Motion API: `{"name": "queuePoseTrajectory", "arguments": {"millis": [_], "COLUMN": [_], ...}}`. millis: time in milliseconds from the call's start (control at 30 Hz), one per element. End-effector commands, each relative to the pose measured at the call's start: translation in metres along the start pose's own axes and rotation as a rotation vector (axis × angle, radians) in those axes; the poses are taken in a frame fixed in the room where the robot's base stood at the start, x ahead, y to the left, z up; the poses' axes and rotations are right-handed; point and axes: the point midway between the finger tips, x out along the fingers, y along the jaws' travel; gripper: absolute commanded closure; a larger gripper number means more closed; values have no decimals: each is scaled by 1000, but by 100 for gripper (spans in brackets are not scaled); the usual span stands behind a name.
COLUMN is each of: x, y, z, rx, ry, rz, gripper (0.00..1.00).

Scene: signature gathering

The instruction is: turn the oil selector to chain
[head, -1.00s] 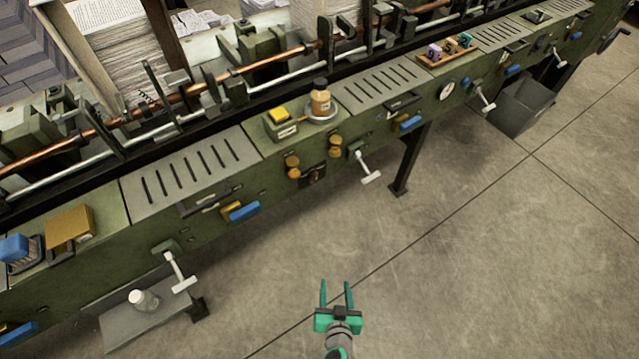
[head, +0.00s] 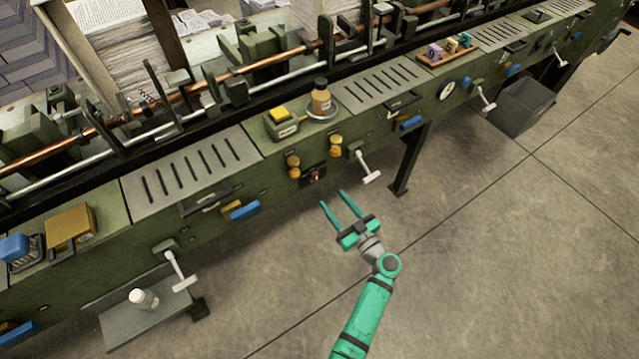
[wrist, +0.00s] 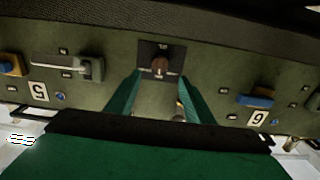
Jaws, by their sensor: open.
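The oil selector appears to be a small dark plate with a reddish-brown knob (head: 314,174) on the green front of the machine, between two pairs of yellow-orange knobs. In the wrist view the knob (wrist: 160,66) sits on its black plate straight ahead, between my fingers; the plate's lettering is too small to read. My gripper (head: 332,197) is open and empty, its two green fingers pointing at the panel just in front of and below the selector. In the wrist view my gripper (wrist: 160,82) frames the knob without visibly touching it.
A white T-handle crank (head: 366,168) sticks out right of the selector. A blue handle (head: 243,211) is to the left. A dark machine leg (head: 409,165) stands right; the floor in front is clear.

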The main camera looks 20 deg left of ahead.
Motion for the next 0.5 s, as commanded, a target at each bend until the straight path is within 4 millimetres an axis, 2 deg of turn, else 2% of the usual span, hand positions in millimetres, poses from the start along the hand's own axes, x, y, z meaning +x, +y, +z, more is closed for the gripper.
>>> {"name": "queuePoseTrajectory", "arguments": {"millis": [300,500], "x": [57,82], "y": [-1,-1], "z": [0,0], "rx": [2,0], "ry": [-1,-1], "rz": [-3,-2], "gripper": [52,52]}}
